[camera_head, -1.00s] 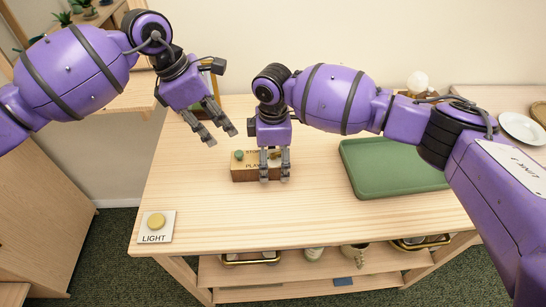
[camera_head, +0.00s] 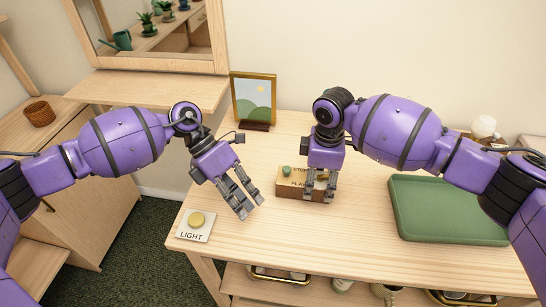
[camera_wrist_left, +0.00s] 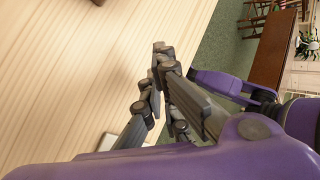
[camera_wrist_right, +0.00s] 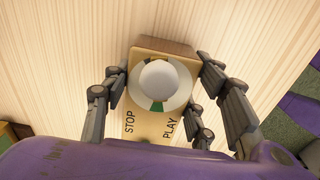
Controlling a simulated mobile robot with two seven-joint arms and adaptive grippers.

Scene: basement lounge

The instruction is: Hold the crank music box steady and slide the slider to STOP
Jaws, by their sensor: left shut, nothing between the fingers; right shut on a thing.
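The music box (camera_head: 288,190) is a small wooden block on the table, marked STOP and PLAY on top. A green knob (camera_head: 287,170) shows at its left end in the head view. In the right wrist view, a pale ball on a round disc (camera_wrist_right: 159,82) covers much of the box's top. The slider's exact position is unclear. My right gripper (camera_head: 319,198) is shut on the box, fingers on both sides, pointing down. My left gripper (camera_head: 245,212) is shut and empty, left of the box and apart from it; it also shows in the left wrist view (camera_wrist_left: 160,55).
A LIGHT plate with a yellow button (camera_head: 196,219) lies at the table's front left corner, near my left gripper. A green tray (camera_head: 448,232) is to the right. A framed picture (camera_head: 253,98) stands behind. Bare table (camera_head: 370,245) lies in front of the box.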

